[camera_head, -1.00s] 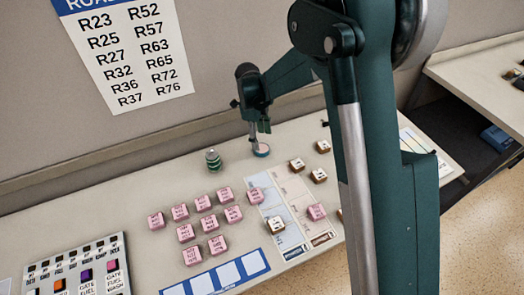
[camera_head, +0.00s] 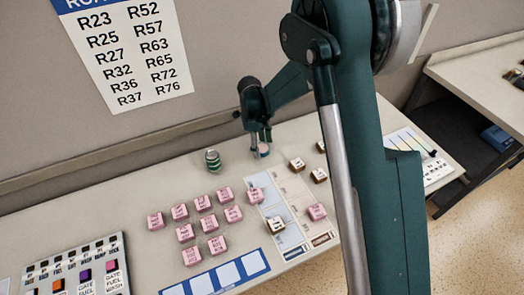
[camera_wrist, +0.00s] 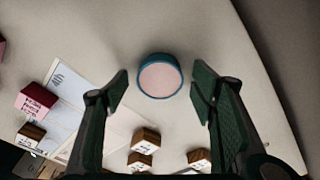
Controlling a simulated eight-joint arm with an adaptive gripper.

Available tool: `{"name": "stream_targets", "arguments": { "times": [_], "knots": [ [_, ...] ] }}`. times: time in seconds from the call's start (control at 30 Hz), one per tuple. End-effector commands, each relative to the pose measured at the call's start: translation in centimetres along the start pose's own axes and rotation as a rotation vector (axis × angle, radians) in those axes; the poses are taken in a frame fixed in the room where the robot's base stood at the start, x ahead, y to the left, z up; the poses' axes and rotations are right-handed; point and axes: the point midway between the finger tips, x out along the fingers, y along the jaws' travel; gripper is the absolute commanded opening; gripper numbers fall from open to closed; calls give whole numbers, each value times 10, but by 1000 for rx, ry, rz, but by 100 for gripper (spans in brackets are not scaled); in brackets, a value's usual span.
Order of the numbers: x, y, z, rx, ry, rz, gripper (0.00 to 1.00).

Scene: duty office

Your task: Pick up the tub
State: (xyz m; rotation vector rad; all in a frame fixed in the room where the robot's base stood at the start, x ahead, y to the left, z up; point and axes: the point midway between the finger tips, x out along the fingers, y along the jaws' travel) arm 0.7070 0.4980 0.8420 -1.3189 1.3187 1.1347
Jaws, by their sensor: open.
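The tub (camera_wrist: 160,77) is a small round thing with a teal side and a pale pink top. It stands on the desk, and in the head view the tub (camera_head: 264,150) is partly hidden by my fingers. My gripper (camera_head: 260,151) is low over the desk at the tub. In the wrist view my gripper (camera_wrist: 158,90) is open, with one finger on each side of the tub and slightly nearer the camera. Gaps show between the tub and both fingers. Nothing is held.
A green banded jar (camera_head: 212,160) stands left of the tub. Several pink labelled blocks (camera_head: 203,203) and white-and-brown blocks (camera_head: 297,164) sit nearer the front, some on a pale sheet (camera_head: 290,197). A wall panel (camera_head: 200,110) rises behind the desk.

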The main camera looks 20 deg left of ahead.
Motion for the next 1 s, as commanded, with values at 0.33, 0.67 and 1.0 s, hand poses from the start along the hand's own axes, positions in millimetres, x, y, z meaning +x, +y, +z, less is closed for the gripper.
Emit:
{"name": "stream_targets", "arguments": {
  "times": [0.33,0.67,1.0],
  "knots": [
    [6,0,0,0,0,0,57],
    [6,0,0,0,0,0,55],
    [6,0,0,0,0,0,25]
  ]
}}
